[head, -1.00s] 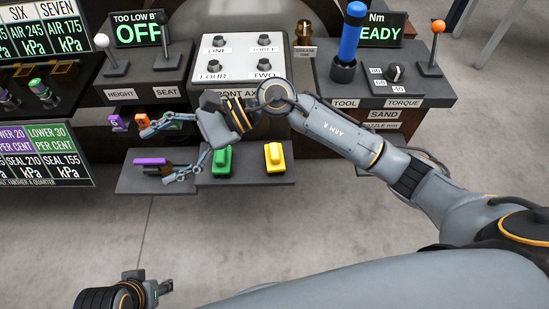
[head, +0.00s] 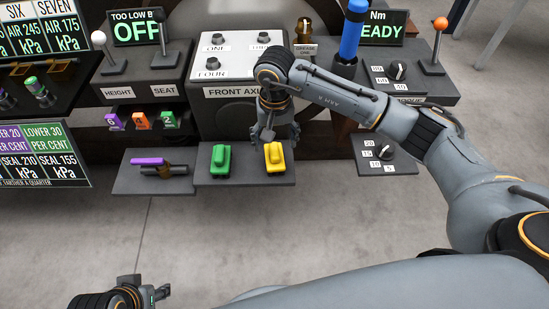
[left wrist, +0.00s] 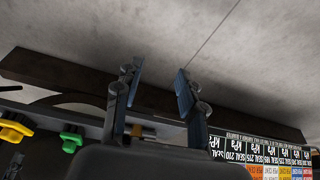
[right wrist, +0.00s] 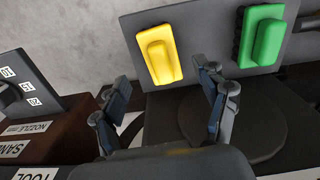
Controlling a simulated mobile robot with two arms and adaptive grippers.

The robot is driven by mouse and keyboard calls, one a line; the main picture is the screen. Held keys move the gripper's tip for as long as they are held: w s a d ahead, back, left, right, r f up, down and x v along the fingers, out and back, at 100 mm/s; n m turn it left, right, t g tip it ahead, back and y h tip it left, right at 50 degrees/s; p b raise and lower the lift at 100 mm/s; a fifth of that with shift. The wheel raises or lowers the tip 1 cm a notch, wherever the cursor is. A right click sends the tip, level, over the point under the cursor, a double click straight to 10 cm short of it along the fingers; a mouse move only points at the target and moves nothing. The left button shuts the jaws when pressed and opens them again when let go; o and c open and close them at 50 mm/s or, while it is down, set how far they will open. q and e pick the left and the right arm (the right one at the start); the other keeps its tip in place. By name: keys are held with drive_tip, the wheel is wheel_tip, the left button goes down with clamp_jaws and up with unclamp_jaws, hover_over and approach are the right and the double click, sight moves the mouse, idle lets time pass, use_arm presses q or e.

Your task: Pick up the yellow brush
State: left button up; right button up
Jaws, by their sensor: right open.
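The yellow brush (head: 275,157) lies on a dark shelf (head: 245,179) below the front axle panel, to the right of a green brush (head: 220,159). In the right wrist view the yellow brush (right wrist: 159,54) lies just beyond and between my open fingers, apart from them. My right gripper (head: 268,138) hangs just behind the yellow brush in the head view, pointing down, empty; it also shows in the right wrist view (right wrist: 165,95). My left gripper (head: 163,292) is low at the left, over the floor; in the left wrist view (left wrist: 156,75) its fingers stand apart and empty.
A purple-handled tool (head: 150,162) lies on a shelf left of the green brush. A blue cylinder (head: 351,40) rises behind my right arm. Floor in front of the shelves is clear.

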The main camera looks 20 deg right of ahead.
sight(274, 150)
drive_tip(key=shift+f, duration=0.6)
wheel_tip(274, 150, down, 3)
drive_tip(key=shift+w+r+b, duration=0.15)
drive_tip(key=shift+r+b, duration=0.05)
drive_tip(key=shift+b, duration=0.2)
drive_tip(key=shift+f, duration=0.95)
drive_tip(key=shift+w+f, duration=0.1)
drive_tip(key=c, duration=1.3)
use_arm(q)
drive_tip(key=w, duration=0.1)
drive_tip(key=w+d+t, duration=0.1)
drive_tip(key=w, duration=0.1)
drive_tip(key=shift+t, duration=0.3)
